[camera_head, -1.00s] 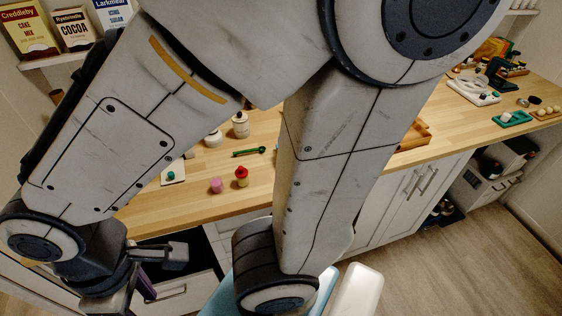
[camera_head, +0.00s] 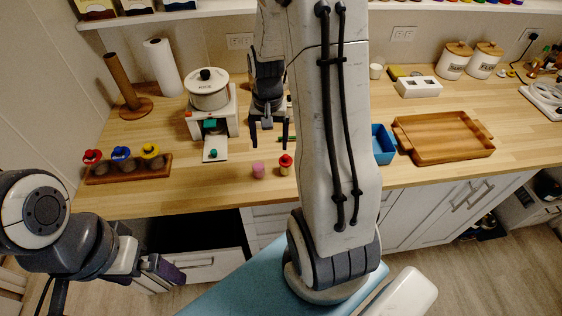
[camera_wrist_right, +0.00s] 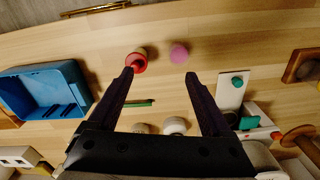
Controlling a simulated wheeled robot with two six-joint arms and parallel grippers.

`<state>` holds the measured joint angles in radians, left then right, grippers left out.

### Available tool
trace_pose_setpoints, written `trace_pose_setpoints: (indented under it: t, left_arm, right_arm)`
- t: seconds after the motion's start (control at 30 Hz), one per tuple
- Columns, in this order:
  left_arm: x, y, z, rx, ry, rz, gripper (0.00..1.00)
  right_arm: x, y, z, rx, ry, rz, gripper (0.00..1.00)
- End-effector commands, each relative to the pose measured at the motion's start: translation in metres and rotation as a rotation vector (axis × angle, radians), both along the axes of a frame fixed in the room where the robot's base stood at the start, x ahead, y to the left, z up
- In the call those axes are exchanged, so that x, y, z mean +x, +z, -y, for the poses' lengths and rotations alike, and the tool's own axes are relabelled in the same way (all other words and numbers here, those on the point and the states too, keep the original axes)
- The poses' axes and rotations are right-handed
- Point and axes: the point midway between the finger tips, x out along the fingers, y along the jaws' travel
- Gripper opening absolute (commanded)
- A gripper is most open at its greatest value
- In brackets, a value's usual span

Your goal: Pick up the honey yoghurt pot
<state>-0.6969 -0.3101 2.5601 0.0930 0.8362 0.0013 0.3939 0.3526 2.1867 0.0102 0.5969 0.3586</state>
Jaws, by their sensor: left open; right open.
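Two small pale pots show in the right wrist view, a left one (camera_wrist_right: 142,128) and a right one (camera_wrist_right: 174,126), near the base of my right gripper's fingers. I cannot read any label, so I cannot tell which is the honey yoghurt pot. In the head view they are hidden behind my right arm and gripper. My right gripper (camera_head: 269,143) is open and empty, pointing down over the counter; its two dark fingers (camera_wrist_right: 160,74) are spread wide. My left gripper (camera_head: 162,270) is open, low in front of the counter at the left.
A pink pot (camera_head: 258,170) and a red-topped pot (camera_head: 286,165) stand near the counter's front edge. A green utensil (camera_wrist_right: 137,104) lies behind them. A white appliance (camera_head: 211,110) stands left, a blue bin (camera_head: 382,145) and wooden tray (camera_head: 445,138) right.

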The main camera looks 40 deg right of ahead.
Motion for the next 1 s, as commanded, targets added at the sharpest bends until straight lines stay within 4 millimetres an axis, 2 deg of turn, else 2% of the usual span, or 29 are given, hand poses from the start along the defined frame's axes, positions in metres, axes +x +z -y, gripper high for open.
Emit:
trace_pose_setpoints:
  t: [0.03,0.1,0.2,0.5,0.73,1.0]
  left_arm:
    - [0.0,0.0,0.0,0.0,0.0,0.0,1.0]
    - [0.0,0.001,0.0,0.0,0.0,0.0,1.0]
    - [0.0,0.002,0.0,0.0,0.0,0.0,1.0]
    - [0.0,0.008,0.0,0.0,0.0,0.0,1.0]
    - [0.0,0.015,0.0,0.0,0.001,0.0,1.0]
    - [0.0,0.027,0.0,0.0,0.001,0.0,1.0]
  right_arm:
    - [-0.003,-0.007,0.019,0.0,-0.064,-0.005,0.83]
    - [-0.006,-0.013,0.035,-0.001,-0.121,-0.008,0.83]
    - [-0.008,-0.022,0.047,-0.001,-0.16,-0.01,0.83]
    - [-0.009,-0.064,0.047,-0.001,-0.165,-0.012,0.83]
    - [-0.01,-0.08,0.046,-0.001,-0.164,-0.012,0.83]
    - [-0.013,-0.115,0.045,0.0,-0.163,-0.011,0.83]
